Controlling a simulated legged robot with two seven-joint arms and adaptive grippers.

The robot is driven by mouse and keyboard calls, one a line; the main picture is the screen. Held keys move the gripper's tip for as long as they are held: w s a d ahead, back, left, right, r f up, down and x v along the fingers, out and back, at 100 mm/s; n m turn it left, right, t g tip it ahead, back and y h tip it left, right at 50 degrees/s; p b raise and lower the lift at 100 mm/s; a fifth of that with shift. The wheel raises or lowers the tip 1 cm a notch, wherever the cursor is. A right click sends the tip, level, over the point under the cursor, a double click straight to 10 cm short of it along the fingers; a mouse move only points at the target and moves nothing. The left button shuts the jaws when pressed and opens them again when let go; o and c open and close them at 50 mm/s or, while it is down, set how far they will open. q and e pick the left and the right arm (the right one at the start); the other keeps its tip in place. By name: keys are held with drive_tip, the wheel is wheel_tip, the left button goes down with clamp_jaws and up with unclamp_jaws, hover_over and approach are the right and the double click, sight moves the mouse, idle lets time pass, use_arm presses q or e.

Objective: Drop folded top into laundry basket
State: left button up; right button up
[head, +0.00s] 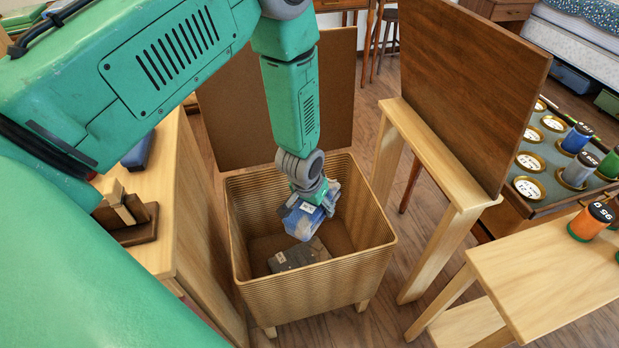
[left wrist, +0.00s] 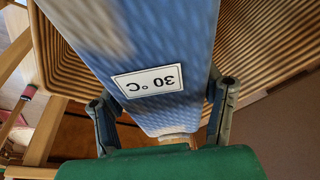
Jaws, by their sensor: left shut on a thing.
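The folded top (head: 300,222) is blue with a pale patch. It shows large in the left wrist view (left wrist: 150,45), with a white label reading 30 °C. My left gripper (head: 312,192) points down over the laundry basket and is shut on the top, with a finger on each side of it in the left wrist view. The laundry basket (head: 312,292) is a square, tan, ribbed bin on short wooden legs. The top hangs within its opening. A dark grey folded item (head: 299,255) lies inside on the basket floor. My right gripper is not in view.
A wooden cabinet (head: 160,235) with small wooden blocks (head: 124,207) stands close on the left. A brown board (head: 335,100) rises behind the basket. On the right are a wooden stand with a dark panel (head: 470,75) and a bench (head: 555,275) bearing an orange spool (head: 590,222).

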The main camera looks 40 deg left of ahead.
use_arm(q)
drive_tip(key=w+a+f+b, duration=0.3)
drive_tip(key=a+f+b, duration=0.1)
drive_tip(key=f+b, duration=0.1)
drive_tip(key=shift+a+f, duration=0.15)
drive_tip(key=shift+f, duration=0.05)
drive_tip(key=o, duration=0.9)
drive_tip(key=shift+w, duration=0.1)
drive_tip(key=o, duration=0.4)
drive_tip(key=shift+o, duration=0.2)
drive_tip(key=v, duration=0.7)
drive_tip(key=d+v, duration=0.1)
drive_tip(key=v, duration=0.3)
drive_tip(key=shift+d, duration=0.1)
drive_tip(key=shift+d+r, duration=0.1)
drive_tip(key=shift+r, duration=0.5)
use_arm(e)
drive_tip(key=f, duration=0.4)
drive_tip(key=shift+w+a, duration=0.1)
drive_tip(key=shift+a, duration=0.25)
